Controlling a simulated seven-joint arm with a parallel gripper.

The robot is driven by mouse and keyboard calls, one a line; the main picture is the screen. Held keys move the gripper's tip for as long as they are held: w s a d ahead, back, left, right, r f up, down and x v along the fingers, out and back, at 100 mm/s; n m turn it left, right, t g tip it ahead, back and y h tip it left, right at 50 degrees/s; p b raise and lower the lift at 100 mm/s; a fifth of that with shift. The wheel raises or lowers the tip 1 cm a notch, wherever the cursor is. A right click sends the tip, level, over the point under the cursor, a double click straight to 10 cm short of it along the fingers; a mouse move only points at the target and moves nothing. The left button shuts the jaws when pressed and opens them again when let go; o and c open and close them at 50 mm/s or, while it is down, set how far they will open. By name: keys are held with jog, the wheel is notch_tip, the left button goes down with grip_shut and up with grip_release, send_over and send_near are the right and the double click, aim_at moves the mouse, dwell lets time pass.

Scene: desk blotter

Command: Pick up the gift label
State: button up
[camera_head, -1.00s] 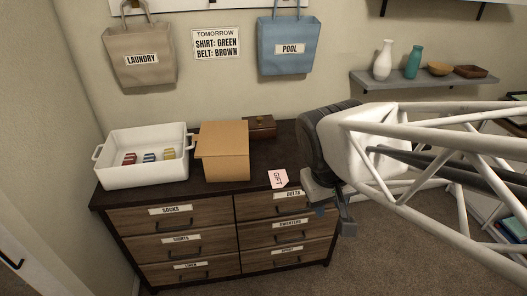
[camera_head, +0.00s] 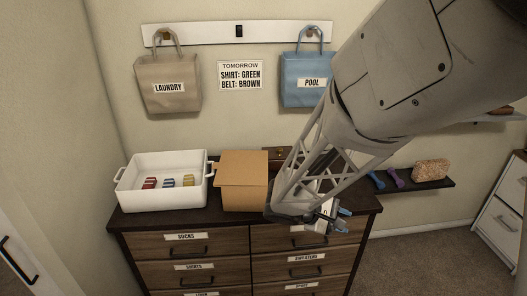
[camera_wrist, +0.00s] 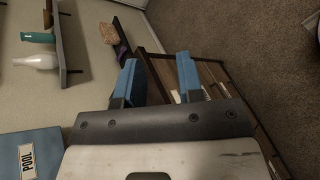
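My gripper (camera_head: 344,219) is over the front right of the dresser top, with its blue-tipped fingers pointing right. In the wrist view, the two blue fingers of my gripper (camera_wrist: 160,77) stand apart with a gap between them. I cannot clearly make out the gift label. The spot on the dresser top where it lay is covered by my arm and gripper. A pale patch (camera_head: 322,209) shows beside the fingers; I cannot tell if it is the label. A small pale patch (camera_wrist: 175,96) also shows near the finger bases in the wrist view.
The dresser top (camera_head: 228,214) holds a white bin (camera_head: 160,198) with colored rolls and a cardboard box (camera_head: 243,190), close left of my arm. A small brown box (camera_head: 277,154) is partly hidden behind my arm. Bags hang on the wall. A low shelf (camera_head: 435,185) is at right.

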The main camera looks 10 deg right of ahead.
jog(key=w+a+f+n+t, duration=0.5)
jog(key=w+f+n+t, duration=0.1)
jog(key=f, duration=0.3)
jog(key=w+a+f+n+t, duration=0.4)
jog(key=w+f+n+t, duration=0.2)
jog(key=w+f, duration=0.2)
jog(key=shift+w+a+f+n+t+h, duration=0.3)
jog(key=shift+w+a+f+n, duration=0.1)
jog(key=shift+f, duration=0.3)
jog(key=shift+x, duration=1.25)
jog(key=shift+w+d, duration=0.1)
jog(key=shift+d, duration=0.1)
jog(key=shift+x, duration=2.4)
jog(key=shift+d, duration=0.1)
grip_shut()
